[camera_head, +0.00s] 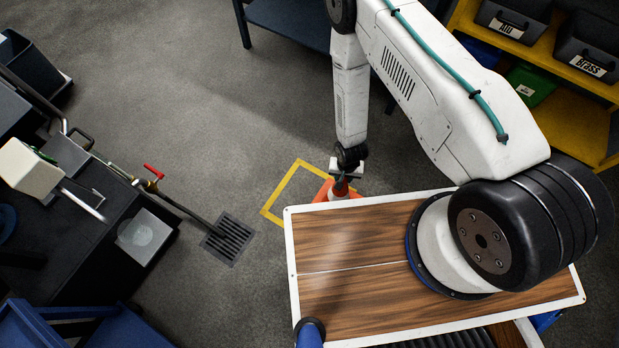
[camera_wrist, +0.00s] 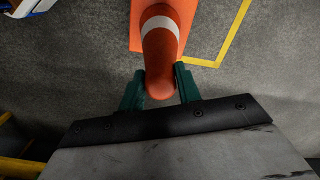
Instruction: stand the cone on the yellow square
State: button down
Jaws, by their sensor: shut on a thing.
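The cone (camera_head: 339,190) is orange with a white band and a square orange base. My gripper (camera_wrist: 160,76) is shut on it, with green fingers on either side of its narrow top in the wrist view. The cone (camera_wrist: 161,40) looks upright there; I cannot tell whether its base touches the floor. The yellow square (camera_head: 279,187) is an outline on the floor. In the head view the cone overlaps its right part, and the wooden board hides some of it. One corner of the square (camera_wrist: 231,40) shows right of the cone in the wrist view.
A wood-topped surface (camera_head: 345,240) with a white rim is in front of the square. A floor drain (camera_head: 229,239) lies left of it. A dark machine (camera_head: 90,230) with a red-handled lever stands at the left. A yellow shelf (camera_head: 575,130) with bins is at the right.

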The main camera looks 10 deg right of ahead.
jog(key=w+a+f, duration=0.2)
jog(key=a, duration=0.4)
jog(key=w+a+f, duration=0.2)
jog(key=a, duration=0.4)
jog(key=shift+w+f, duration=0.3)
jog(key=shift+f, duration=0.15)
jog(key=c, duration=1)
grip_release()
notch_tip(320, 180, up, 12)
